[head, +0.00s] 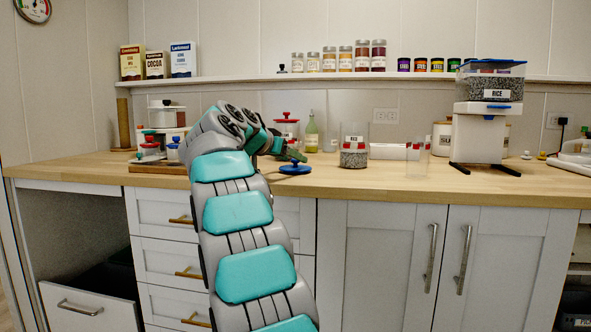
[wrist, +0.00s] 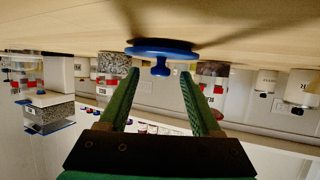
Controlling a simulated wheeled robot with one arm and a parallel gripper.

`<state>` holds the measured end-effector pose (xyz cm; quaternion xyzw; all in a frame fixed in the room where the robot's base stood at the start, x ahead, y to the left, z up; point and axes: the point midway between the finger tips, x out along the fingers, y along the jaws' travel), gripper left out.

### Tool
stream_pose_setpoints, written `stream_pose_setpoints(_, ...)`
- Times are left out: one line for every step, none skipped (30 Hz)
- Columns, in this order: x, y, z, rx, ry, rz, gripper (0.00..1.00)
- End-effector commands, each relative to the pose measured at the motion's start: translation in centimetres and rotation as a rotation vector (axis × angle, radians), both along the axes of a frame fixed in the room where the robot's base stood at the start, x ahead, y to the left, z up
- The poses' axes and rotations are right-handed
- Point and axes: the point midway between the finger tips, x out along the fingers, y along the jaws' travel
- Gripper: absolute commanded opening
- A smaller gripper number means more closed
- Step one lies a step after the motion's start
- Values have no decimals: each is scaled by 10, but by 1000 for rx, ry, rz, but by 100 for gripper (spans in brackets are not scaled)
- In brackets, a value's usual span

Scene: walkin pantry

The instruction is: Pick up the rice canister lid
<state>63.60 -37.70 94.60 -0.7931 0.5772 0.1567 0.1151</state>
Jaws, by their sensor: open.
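A round blue lid (head: 295,169) with a knob lies on the wooden counter, just beyond my gripper (head: 283,152). An open clear canister marked RICE (head: 353,157), partly filled with dark speckled grains, stands to its right. In the wrist view, which appears upside down, the blue lid (wrist: 148,50) is centred ahead of my gripper (wrist: 160,74). Its knob points between the two green fingertips. The fingers are apart, one on either side of the knob, and hold nothing. I cannot tell whether they touch the knob.
A lidded RICE container (head: 494,88) sits on a white stand (head: 478,138) at right. Red-lidded jars (head: 286,128) and a bottle (head: 312,135) stand behind the lid. A clear container (head: 417,162) is right of the open canister. The counter (head: 330,184) is clear near its front edge.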

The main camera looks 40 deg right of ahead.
Motion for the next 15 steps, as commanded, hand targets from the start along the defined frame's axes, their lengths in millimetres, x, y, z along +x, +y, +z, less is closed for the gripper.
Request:
stream_pose_setpoints(2,-5,-2,2,1,-1,65)
stream_pose_setpoints(2,-7,-3,2,1,-1,65)
stream_pose_setpoints(3,-9,-4,2,2,-1,65)
stream_pose_setpoints(3,-9,-4,1,2,-1,65)
stream_pose_setpoints(3,-9,-4,1,2,-1,65)
stream_pose_setpoints(3,-9,-4,1,2,-1,65)
stream_pose_setpoints(3,-9,-4,1,2,-1,65)
stream_pose_setpoints(3,-9,-4,1,2,-1,65)
stream_pose_setpoints(3,-9,-4,1,2,-1,65)
stream_pose_setpoints(3,-9,-5,1,2,-1,61)
stream_pose_setpoints(3,-9,-5,1,2,-1,58)
stream_pose_setpoints(3,-9,-5,1,2,-1,53)
stream_pose_setpoints(3,-9,-5,1,2,-1,50)
stream_pose_setpoints(3,-9,-5,1,2,-1,47)
stream_pose_setpoints(3,-9,-5,1,2,-1,42)
